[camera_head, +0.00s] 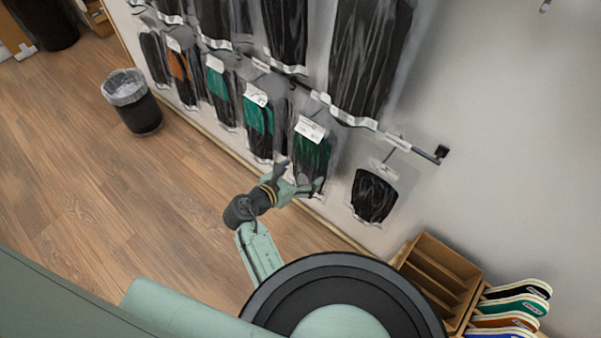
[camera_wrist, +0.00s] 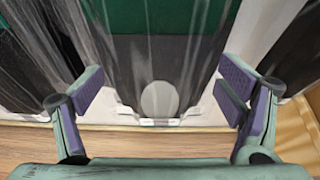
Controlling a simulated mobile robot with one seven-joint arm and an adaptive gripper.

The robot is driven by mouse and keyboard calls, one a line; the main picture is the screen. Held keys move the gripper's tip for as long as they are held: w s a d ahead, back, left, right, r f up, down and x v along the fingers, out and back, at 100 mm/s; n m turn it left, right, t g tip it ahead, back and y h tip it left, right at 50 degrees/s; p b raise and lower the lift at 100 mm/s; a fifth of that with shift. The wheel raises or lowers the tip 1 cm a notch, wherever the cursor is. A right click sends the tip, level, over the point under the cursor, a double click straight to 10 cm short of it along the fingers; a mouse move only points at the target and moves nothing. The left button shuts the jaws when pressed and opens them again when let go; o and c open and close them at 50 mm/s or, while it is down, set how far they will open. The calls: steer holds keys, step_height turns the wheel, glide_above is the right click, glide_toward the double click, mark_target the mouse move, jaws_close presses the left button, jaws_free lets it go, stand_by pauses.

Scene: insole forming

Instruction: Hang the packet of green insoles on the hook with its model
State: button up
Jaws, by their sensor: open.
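A clear packet of green and dark insoles (camera_head: 311,155) with a white label hangs against the wall, second from the right in the lower row. My gripper (camera_head: 300,178) is open at its lower end. In the wrist view, the packet (camera_wrist: 160,60) stands between the two spread fingers of my gripper (camera_wrist: 161,92), with visible gaps on both sides. A round pale spot shows near its bottom. Two more green packets (camera_head: 258,125) (camera_head: 220,92) hang to the left. How the packet hangs at its top is not clear.
A dark rail (camera_head: 420,152) with hooks runs along the wall. A black packet (camera_head: 373,195) hangs to the right, an orange one (camera_head: 180,75) to the left. A wooden rack (camera_head: 440,270) with coloured insoles (camera_head: 515,307) stands lower right. A bin (camera_head: 133,103) stands on open floor.

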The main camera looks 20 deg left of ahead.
steer(key=v, duration=1.2)
